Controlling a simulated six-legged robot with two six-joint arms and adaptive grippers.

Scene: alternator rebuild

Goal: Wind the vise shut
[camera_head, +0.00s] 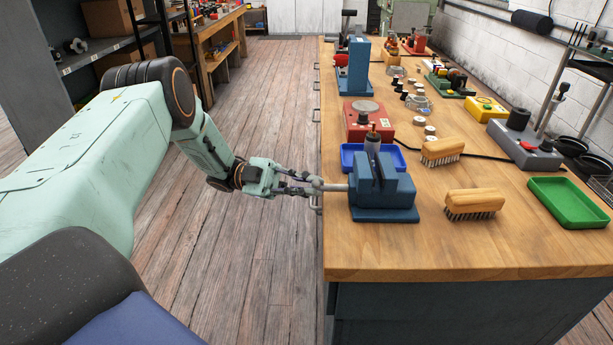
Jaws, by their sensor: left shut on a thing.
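The blue vise (384,190) stands on the near left part of the wooden workbench (440,245), close to its left edge. A grey cylindrical part (372,145) with a dark tip stands upright at the vise's far side; I cannot tell whether it sits between the jaws. The vise's handle and screw (333,187) stick out to the left past the bench edge. My left gripper (312,187) is shut on the vise handle, its fingers around the bar end. The jaw gap is hard to judge from here. My right gripper is not in view.
A blue tray (350,158) lies behind the vise. Two wooden brushes (442,151) (474,204) lie to its right, and a green tray (568,202) is at the right edge. A red device (367,122) and a blue press (354,75) stand farther back. The bench's front is clear.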

